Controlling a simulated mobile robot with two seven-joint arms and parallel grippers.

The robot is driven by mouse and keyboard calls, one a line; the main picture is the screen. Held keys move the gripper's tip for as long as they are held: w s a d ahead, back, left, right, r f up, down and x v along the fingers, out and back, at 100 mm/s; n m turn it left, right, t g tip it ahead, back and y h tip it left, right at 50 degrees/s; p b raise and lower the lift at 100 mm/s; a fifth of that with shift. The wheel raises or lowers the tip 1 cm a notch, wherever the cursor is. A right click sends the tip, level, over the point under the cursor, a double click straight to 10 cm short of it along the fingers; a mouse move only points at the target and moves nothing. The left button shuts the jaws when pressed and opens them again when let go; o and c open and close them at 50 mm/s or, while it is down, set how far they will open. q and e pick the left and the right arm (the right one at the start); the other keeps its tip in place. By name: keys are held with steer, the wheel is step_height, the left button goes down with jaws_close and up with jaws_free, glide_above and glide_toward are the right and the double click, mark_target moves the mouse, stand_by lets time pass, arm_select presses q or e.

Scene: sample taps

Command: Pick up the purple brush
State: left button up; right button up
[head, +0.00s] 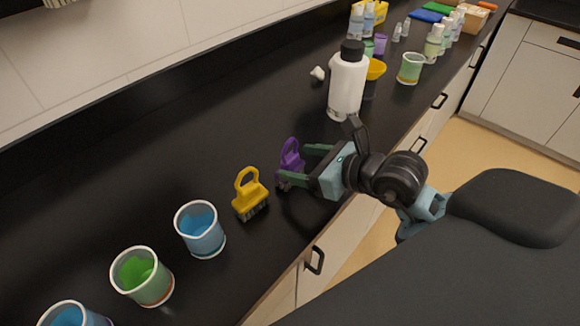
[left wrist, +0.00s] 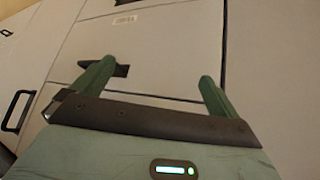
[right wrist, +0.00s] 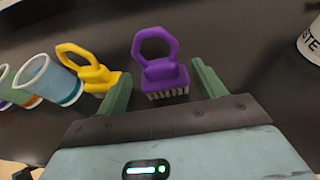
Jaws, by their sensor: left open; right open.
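The purple brush (head: 290,160) stands on the black counter, with its loop handle up and its bristles down. In the right wrist view the purple brush (right wrist: 162,68) sits between the two green fingers, with a gap on either side. My right gripper (head: 299,165) is open around it, its fingers reaching in from the right; it also shows in the right wrist view (right wrist: 162,88). My left gripper (left wrist: 152,75) is open and empty in front of pale drawer fronts. It does not show in the head view.
A yellow brush (head: 249,193) stands just left of the purple one. A blue cup (head: 201,232) and a green cup (head: 142,278) stand nearer the front left. A white bottle (head: 347,85) with a black cap stands behind my right gripper.

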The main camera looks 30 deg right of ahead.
mark_target(294, 163)
steer(key=x, duration=0.4)
steer(key=shift+w+f, duration=0.25)
steer(key=shift+f, duration=0.2)
arm_select(q)
steer(key=shift+w+r, duration=0.4)
steer(key=shift+w, duration=0.15)
arm_select(e)
steer(key=c, duration=0.6)
step_height(294, 163, up, 9)
steer(key=shift+f+p, duration=0.1)
steer(key=shift+p, duration=0.6)
steer(key=shift+r, duration=0.65)
arm_select(q)
steer(key=shift+w+a+r, duration=0.1)
steer(key=shift+w+r, duration=0.15)
steer(key=shift+r, duration=0.35)
